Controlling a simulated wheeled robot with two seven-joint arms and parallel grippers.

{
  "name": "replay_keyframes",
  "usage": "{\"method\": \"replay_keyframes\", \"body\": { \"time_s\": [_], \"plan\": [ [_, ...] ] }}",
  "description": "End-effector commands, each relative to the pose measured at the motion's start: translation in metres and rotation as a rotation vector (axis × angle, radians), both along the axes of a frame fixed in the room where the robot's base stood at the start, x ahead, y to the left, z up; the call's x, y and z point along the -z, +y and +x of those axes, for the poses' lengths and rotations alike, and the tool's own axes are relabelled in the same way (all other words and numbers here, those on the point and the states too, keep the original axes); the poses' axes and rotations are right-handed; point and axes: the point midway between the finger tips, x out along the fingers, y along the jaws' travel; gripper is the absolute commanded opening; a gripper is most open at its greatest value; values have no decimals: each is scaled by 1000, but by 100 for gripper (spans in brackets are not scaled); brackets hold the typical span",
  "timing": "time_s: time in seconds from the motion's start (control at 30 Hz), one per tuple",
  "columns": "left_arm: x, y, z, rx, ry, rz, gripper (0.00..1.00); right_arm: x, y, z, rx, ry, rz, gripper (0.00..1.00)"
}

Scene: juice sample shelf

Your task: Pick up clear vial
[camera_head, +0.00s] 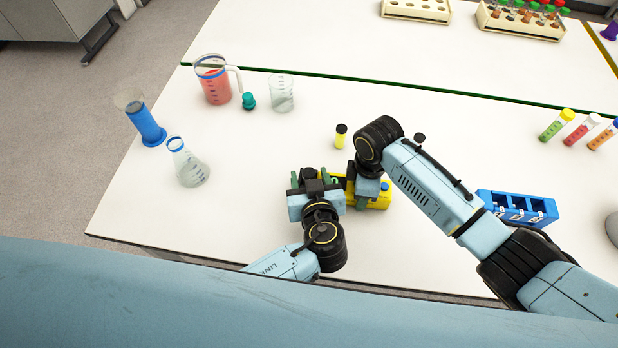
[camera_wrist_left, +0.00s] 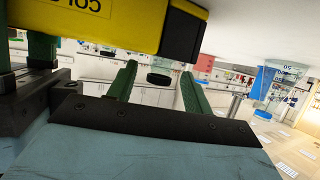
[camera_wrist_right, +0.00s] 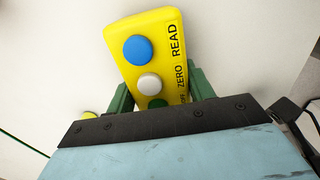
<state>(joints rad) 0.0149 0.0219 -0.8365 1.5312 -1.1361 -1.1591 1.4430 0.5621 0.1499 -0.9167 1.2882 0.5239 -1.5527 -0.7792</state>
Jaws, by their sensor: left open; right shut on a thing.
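A small yellow vial with a black cap (camera_head: 340,136) stands upright on the table beyond my grippers. I cannot make out a separate clear vial. A dark cap (camera_wrist_left: 159,78) shows between the left fingers in the left wrist view, with its body hidden. My left gripper (camera_head: 314,176) is open and empty, left of the yellow device and short of the vial. My right gripper (camera_wrist_right: 160,90) is shut on the yellow device (camera_wrist_right: 150,50), which has blue, white and green buttons. In the head view the device (camera_head: 378,199) is partly hidden by my right wrist.
A blue rack (camera_head: 517,207) stands at right. Three colour-filled tubes stand farther right, including a green one (camera_head: 556,125). A flask (camera_head: 188,166), blue-based cylinder (camera_head: 148,130), red-filled jug (camera_head: 214,86) and beaker (camera_head: 281,95) stand at left. The table between flask and vial is clear.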

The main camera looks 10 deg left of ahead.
Motion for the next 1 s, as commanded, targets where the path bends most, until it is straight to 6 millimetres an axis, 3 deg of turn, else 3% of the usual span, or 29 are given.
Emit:
{"method": "replay_keyframes", "body": {
  "time_s": [0.23,0.6,0.83,1.0],
  "plan": [
    [1,0,1,0,1,0,49,0,0,0,0,-1,1,19],
    [1,0,1,0,1,0,1,0,0,0,0,-1,1,19],
    [-1,0,1,0,0,-1,0,0,0,0,0,-1,1,19],
    [-20,0,1,-1,-2,-6,0,0,0,0,0,-1,0,19]
  ]
}}
